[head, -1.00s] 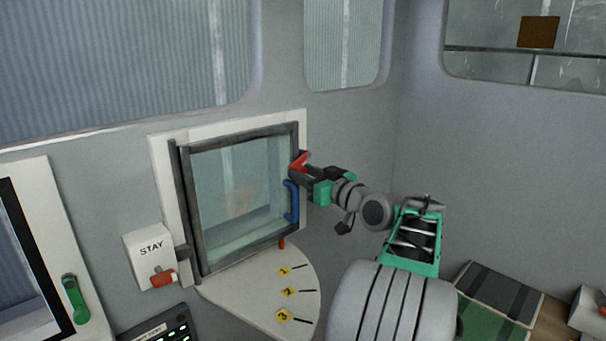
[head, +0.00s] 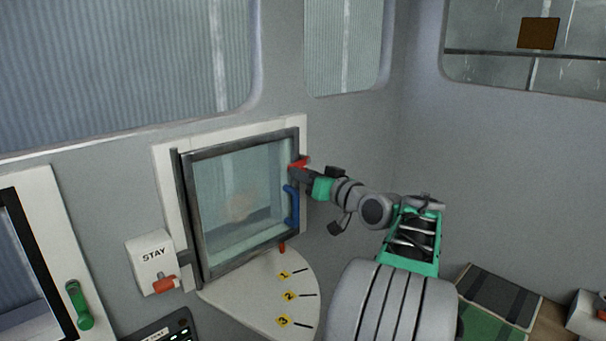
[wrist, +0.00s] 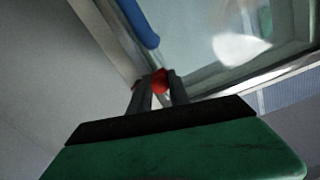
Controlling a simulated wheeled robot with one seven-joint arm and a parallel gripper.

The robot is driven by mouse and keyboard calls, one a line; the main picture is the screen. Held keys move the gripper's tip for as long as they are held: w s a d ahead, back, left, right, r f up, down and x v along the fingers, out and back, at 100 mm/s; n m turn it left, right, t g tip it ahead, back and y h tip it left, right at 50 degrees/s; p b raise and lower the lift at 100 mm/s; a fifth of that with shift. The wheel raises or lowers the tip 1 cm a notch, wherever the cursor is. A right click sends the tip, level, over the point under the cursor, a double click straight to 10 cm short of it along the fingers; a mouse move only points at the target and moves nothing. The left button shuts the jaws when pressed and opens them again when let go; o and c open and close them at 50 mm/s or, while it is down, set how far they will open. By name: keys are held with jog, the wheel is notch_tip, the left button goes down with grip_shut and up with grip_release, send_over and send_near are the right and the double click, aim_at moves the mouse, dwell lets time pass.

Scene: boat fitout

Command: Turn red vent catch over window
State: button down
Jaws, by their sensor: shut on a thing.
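The vent window (head: 240,195) is a glass pane in a dark grey frame, set in a white surround on the wall. The red vent catch (head: 300,163) sits at the upper right edge of the frame. My gripper (head: 301,172) is at the catch, coming from the right, and is shut on it. In the wrist view the red catch (wrist: 160,82) shows between the two grey fingers (wrist: 158,92); the fingers hide part of it. A blue handle (head: 291,205) is on the frame's right side, just below the catch, and it also shows in the wrist view (wrist: 139,22).
A white quarter-round plate (head: 260,300) with yellow marks 1, 2 and 3 juts out below the window. A white STAY box (head: 152,258) with a red knob (head: 165,285) is at its left. A green handle (head: 79,304) is at far left.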

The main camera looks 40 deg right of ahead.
jog(key=shift+r+m, duration=0.4)
jog(key=shift+m, duration=0.4)
jog(key=c, duration=1.2)
grip_release()
jog(key=shift+c, duration=0.2)
jog(key=s+b, duration=0.2)
jog(key=s, duration=0.6)
jog(key=shift+a, duration=0.15)
jog(key=shift+w+r, duration=0.1)
